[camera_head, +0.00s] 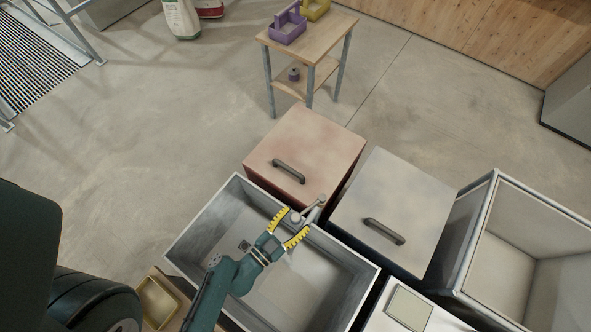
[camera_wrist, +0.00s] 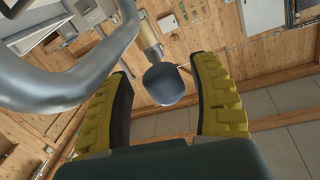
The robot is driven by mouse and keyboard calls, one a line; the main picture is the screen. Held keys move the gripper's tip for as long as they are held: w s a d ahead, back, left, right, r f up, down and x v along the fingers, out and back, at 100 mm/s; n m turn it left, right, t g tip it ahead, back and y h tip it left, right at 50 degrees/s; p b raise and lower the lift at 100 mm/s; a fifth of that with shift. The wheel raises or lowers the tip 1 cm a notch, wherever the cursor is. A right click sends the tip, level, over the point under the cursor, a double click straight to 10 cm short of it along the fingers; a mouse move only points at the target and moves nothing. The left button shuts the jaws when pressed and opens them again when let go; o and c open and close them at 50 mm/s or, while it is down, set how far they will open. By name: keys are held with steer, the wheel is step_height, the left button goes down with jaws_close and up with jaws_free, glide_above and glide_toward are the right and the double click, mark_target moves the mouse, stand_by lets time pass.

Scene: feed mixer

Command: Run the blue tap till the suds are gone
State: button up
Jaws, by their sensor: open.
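The tap (camera_head: 314,209) stands at the far rim of a grey open basin (camera_head: 203,221). In the wrist view its grey curved pipe (camera_wrist: 70,88) crosses the left side. A blue-grey rounded knob (camera_wrist: 165,86) on a brass-coloured stem (camera_wrist: 150,42) shows between the fingers. My gripper (camera_head: 296,221) has yellow ribbed fingers and is open, one finger on each side of the knob, with gaps visible in the wrist view. The basin floor has a pale patch (camera_head: 290,290); I cannot tell whether it is suds. No running water is visible.
A reddish lidded bin (camera_head: 315,145) and a grey lidded bin (camera_head: 400,200) stand close behind the basin. An open metal bin (camera_head: 480,225) is at right. A small wooden table (camera_head: 320,48) holds purple and yellow caddies. A tray (camera_head: 158,300) lies left of my arm.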

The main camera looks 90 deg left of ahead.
steer(key=shift+a+r, duration=0.15)
step_height(320, 180, up, 10)
stand_by(0.5)
stand_by(0.4)
